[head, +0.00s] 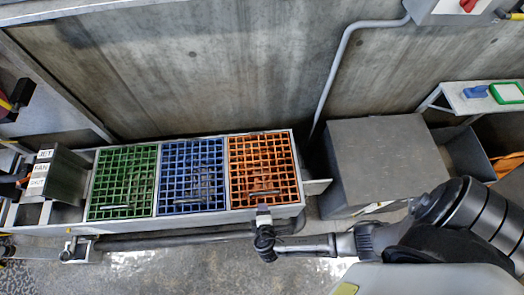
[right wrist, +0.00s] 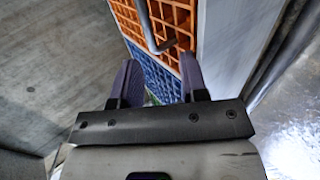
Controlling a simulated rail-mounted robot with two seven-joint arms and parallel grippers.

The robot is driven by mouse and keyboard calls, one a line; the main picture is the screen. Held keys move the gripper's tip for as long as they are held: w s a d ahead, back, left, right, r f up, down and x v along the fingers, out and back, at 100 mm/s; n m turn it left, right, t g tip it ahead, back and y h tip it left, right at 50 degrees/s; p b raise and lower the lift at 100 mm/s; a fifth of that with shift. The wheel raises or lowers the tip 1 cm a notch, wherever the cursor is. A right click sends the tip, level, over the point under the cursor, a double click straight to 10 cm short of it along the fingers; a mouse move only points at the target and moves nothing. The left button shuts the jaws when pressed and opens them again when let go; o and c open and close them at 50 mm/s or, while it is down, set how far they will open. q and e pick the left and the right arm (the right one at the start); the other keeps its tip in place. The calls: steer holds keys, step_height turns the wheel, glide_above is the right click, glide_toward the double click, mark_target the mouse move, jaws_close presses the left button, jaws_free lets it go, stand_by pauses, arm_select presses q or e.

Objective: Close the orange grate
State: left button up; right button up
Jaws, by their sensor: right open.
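The orange grate (head: 264,160) is the right one of three grates in the head view. It looks roughly level with its frame; I cannot tell whether it is slightly raised. A grey bar handle (head: 264,192) lies near its front edge. My right gripper (head: 263,211) is at the front edge of the frame, just in front of this handle. In the right wrist view its two fingers (right wrist: 157,76) are spread with nothing between them. The orange grate (right wrist: 178,18) and its handle (right wrist: 148,28) show just beyond the fingertips, apart from them.
The blue grate (head: 191,170) and green grate (head: 122,175) lie to the left. A labelled switch panel (head: 42,170) stands at far left. A grey box (head: 378,155) is to the right. A concrete wall (head: 220,60) rises behind. A horizontal pipe (head: 165,243) runs along the front.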

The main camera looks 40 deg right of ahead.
steer(key=p+v, duration=0.1)
steer(key=v, duration=0.4)
steer(key=shift+r, duration=0.15)
stand_by(0.3)
